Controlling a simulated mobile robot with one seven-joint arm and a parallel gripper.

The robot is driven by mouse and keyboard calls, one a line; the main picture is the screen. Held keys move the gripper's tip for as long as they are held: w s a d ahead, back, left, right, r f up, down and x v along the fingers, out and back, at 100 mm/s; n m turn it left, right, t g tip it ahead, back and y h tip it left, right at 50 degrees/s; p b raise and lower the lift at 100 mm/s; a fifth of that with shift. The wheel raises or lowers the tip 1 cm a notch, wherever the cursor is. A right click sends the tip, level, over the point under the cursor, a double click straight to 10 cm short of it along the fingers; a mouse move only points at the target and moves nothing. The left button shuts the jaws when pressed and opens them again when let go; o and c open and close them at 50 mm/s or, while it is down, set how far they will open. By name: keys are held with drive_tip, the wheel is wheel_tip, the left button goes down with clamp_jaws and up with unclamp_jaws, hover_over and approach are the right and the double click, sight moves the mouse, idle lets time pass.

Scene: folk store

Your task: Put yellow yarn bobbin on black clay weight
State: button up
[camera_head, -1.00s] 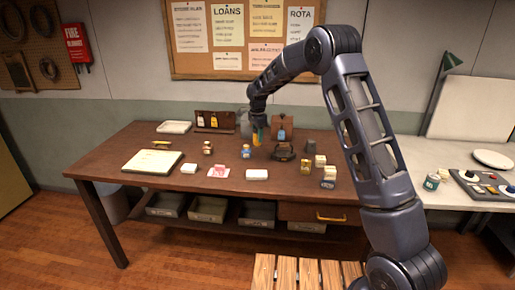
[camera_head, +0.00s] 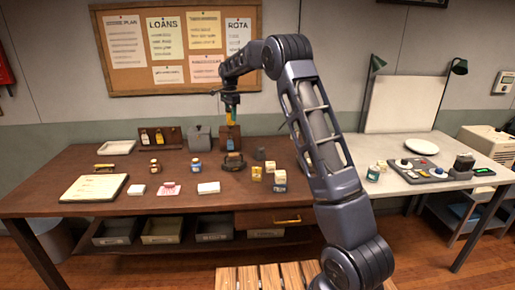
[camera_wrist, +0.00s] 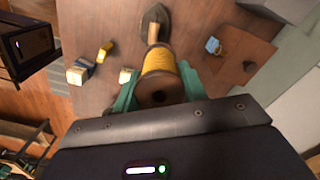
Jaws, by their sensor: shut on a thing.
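The yellow yarn bobbin (camera_wrist: 160,68) is between the green fingers of my gripper (camera_wrist: 158,95) in the wrist view, its brown end facing the camera. In the head view my shut gripper (camera_head: 231,119) holds it above the table, in front of the wooden stand with a blue bottle. A small dark grey tapered block (camera_head: 260,154), which looks like the black clay weight, stands on the table to the right and below. The bobbin is apart from it.
A black iron-like object (camera_head: 233,161) with a handle sits left of the block. A small yellow item (camera_head: 257,174) and pale boxes (camera_head: 280,176) stand in front. The wooden stand (camera_head: 229,141) is behind. A white side table (camera_head: 430,178) adjoins at right.

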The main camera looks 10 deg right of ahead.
wheel_tip(320, 180, up, 4)
hover_over(260, 147)
drive_tip(key=f, duration=2)
drive_tip(key=shift+w+d+f, duration=0.1)
drive_tip(key=shift+w, duration=0.15)
drive_tip(key=shift+f, duration=0.15)
drive_tip(key=o, duration=1)
drive_tip(key=shift+c, duration=0.2)
